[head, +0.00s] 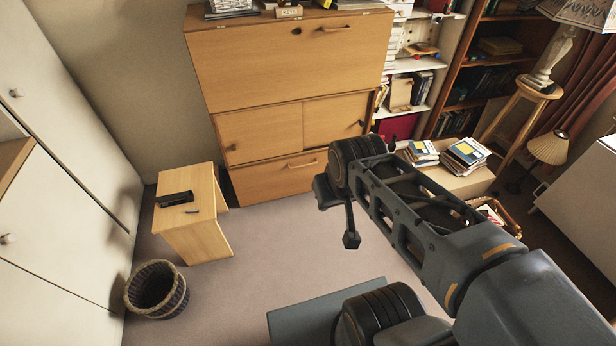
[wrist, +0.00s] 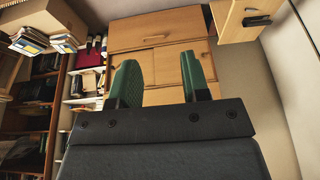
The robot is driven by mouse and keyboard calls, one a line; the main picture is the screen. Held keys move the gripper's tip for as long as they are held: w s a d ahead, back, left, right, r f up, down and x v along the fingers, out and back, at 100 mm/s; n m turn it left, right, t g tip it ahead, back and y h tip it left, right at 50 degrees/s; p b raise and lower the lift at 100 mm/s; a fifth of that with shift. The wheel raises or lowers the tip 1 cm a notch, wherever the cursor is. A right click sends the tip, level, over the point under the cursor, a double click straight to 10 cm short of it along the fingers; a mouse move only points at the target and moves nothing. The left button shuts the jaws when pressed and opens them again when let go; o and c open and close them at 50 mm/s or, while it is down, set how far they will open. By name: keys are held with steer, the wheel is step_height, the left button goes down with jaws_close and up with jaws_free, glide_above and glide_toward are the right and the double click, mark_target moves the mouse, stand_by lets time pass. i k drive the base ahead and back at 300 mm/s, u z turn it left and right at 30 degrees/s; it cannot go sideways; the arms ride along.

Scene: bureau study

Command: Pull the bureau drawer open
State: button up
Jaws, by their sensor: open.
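The wooden bureau (head: 290,65) stands against the back wall. Its bottom drawer (head: 270,183) looks shut, with a bar handle (head: 302,164) near the top edge. In the wrist view the bureau appears upside down, with the drawer (wrist: 130,32) near the top and its handle (wrist: 155,37) showing small. My gripper (wrist: 159,60) is open and empty, its two green fingers spread in front of the bureau and apart from the handle. In the head view the fingers cannot be made out clearly at the end of my arm.
A small wooden table (head: 195,215) with a black stapler stands left of the drawer. A wicker basket (head: 157,287) is on the floor at left. A box (head: 455,180) topped with books and a bookcase (head: 500,60) are at right. Carpet before the drawer is clear.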

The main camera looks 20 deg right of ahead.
mark_target(268, 182)
steer(key=u, duration=0.05)
steer(key=i, duration=1.85)
steer(key=u, duration=0.2)
